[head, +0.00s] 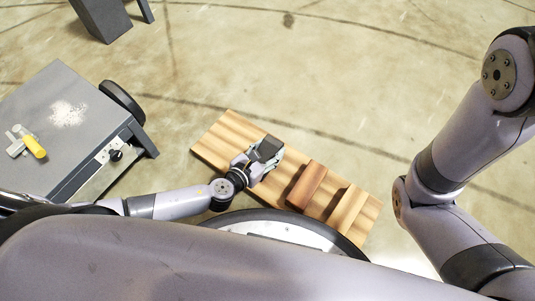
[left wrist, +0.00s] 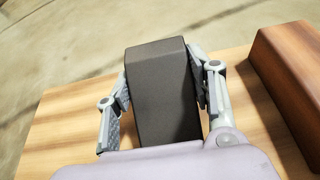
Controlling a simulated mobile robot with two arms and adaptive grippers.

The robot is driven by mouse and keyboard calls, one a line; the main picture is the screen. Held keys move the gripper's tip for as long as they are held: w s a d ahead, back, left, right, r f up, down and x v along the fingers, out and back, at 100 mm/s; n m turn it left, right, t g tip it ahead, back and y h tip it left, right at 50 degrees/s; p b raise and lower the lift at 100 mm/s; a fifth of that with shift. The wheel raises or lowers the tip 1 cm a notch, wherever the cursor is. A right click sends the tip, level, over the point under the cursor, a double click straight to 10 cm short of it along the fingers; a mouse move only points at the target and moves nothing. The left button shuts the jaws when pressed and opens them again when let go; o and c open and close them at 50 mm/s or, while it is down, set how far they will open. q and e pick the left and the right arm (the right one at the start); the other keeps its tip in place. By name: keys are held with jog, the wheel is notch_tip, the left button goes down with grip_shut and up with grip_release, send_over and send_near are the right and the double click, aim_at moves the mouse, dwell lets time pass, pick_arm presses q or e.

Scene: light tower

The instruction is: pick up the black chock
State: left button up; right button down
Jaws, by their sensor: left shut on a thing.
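The black chock (head: 265,149) is a dark block above the wooden board in the head view. It fills the middle of the left wrist view (left wrist: 162,92). My left gripper (head: 262,157) is shut on it, with one finger pad against each side in the left wrist view (left wrist: 163,88). I cannot tell how far the chock is from the board. My right arm shows at the right of the head view, but its gripper is out of the picture.
The wooden board (head: 222,134) also bears a red-brown block (head: 307,185) and a light wood block (head: 347,208), right of the chock.

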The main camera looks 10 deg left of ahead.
pick_arm(q)
jog(key=c, duration=0.4)
jog(key=shift+r, duration=0.1)
jog(key=shift+r, duration=0.15)
